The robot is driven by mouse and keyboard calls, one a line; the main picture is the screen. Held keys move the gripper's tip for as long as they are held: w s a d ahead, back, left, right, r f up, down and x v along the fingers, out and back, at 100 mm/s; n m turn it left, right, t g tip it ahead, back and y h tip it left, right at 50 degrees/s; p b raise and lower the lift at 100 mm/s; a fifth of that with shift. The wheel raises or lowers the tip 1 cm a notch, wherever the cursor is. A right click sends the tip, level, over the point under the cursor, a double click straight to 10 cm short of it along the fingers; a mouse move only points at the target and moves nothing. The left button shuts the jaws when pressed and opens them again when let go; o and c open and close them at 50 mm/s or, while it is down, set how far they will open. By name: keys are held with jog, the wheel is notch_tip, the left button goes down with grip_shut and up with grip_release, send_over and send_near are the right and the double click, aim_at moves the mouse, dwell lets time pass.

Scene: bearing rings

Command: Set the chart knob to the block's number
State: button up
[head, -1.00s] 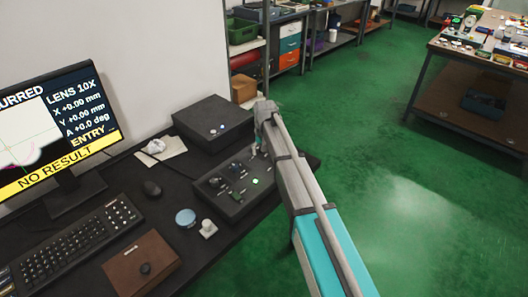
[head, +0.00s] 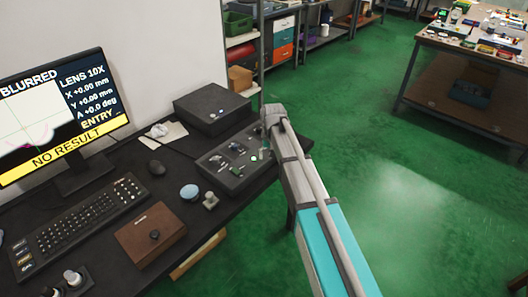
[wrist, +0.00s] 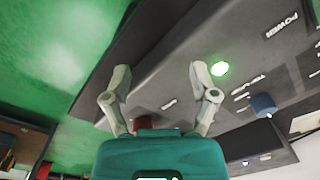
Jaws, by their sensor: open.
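My gripper (head: 264,152) hangs over the right end of a dark control console (head: 222,181) in the head view. In the wrist view my gripper (wrist: 160,72) has its two fingers spread with nothing between them. A blue knob (wrist: 263,104) and a lit green button (wrist: 219,69) are on the console to the right of the fingers. A reddish part (wrist: 142,122) shows partly behind the gripper body. Pale knobs (head: 72,278) stand on a dark unit at the lower left of the head view. I cannot tell which knob is the chart knob. No numbered block can be made out.
A monitor (head: 60,162) reads "BLURRED" and "NO RESULT". Green floor (head: 370,200) lies open to the right.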

jog(key=s+d+m, duration=0.1)
jog(key=s+d, duration=1.8)
jog(key=s, duration=0.4)
jog(key=shift+s+d, duration=0.25)
jog(key=shift+d, duration=0.1)
